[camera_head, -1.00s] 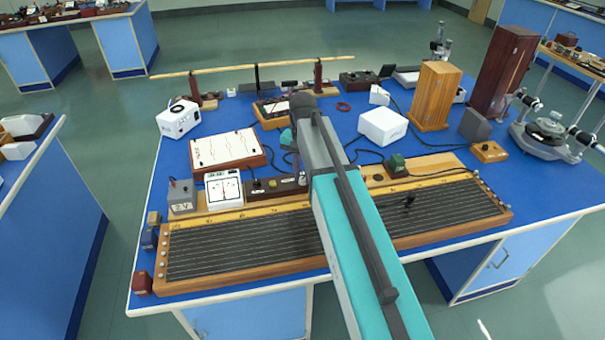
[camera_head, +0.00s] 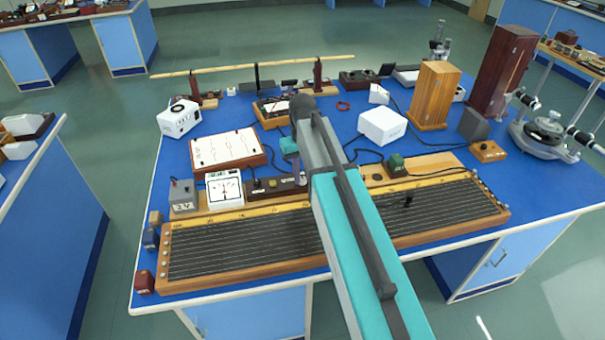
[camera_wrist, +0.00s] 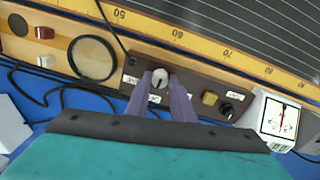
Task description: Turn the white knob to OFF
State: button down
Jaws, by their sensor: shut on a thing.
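The white knob (camera_wrist: 160,75) sits on a dark control box (camera_wrist: 198,84) at the edge of the wire board. In the wrist view a dark pointer line shows on its face. Small white labels flank it, too small to read. My gripper (camera_wrist: 163,86) has its two purple fingers closed around the knob, one on each side. In the head view the dark box (camera_head: 257,187) shows behind the long board, and my arm hides the knob.
A white meter (camera_head: 225,190) stands beside the box. A black knob (camera_wrist: 227,110) and a brass button (camera_wrist: 209,98) are close to my fingers. The wire board (camera_head: 240,243) lies in front. Dark cables run behind the box.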

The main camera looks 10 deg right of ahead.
aim_at(303, 178)
jog(key=shift+n, duration=0.3)
jog(key=c, duration=1.5)
grip_release()
jog(key=shift+c, duration=0.2)
jog(key=shift+r, duration=0.2)
notch_tip(303, 178, up, 13)
jog(key=p, duration=0.9)
jog(key=shift+r, duration=0.2)
